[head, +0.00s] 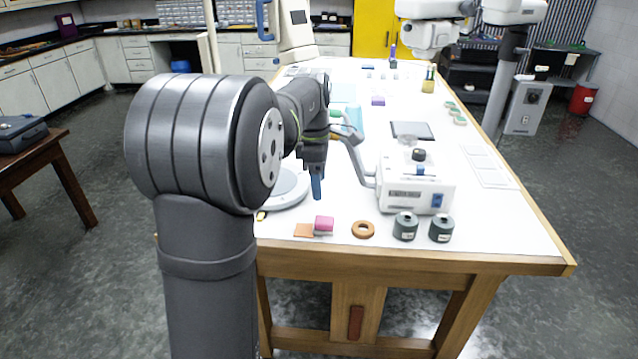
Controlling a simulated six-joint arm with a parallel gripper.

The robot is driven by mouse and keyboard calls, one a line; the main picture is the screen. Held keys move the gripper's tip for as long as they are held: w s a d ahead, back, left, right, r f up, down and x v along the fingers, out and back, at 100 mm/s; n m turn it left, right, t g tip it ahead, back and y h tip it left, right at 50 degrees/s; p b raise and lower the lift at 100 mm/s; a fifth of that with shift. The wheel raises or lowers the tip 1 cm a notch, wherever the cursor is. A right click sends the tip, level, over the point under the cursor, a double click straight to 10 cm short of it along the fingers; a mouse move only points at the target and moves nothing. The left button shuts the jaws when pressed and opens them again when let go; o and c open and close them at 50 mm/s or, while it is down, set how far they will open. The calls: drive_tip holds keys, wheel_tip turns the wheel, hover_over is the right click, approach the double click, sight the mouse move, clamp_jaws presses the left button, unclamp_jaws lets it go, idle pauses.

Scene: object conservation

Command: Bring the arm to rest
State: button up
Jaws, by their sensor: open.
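My gripper (317,185) hangs pointing down over the near left part of the white table (505,232). It is open and nothing shows in it. It is seen nearly edge-on, so its fingers overlap. My own arm covers the table's near left corner. A round pale grey disc (289,192) lies just behind and left of the gripper, partly hidden by my arm.
Near the front edge are a pink block (324,223), an orange flat piece (304,230), an orange-brown ring (363,229) and two dark green cylinders (405,227). A white instrument (415,188) stands right of the gripper. The table's front right corner is clear.

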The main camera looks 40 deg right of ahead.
sight(322, 219)
drive_tip(key=shift+f, duration=0.1)
drive_tip(key=f, duration=1.2)
drive_tip(key=shift+s+d+f, duration=0.25)
drive_tip(key=shift+s+f, duration=0.05)
drive_tip(key=shift+f, duration=0.05)
drive_tip(key=shift+r, duration=0.4)
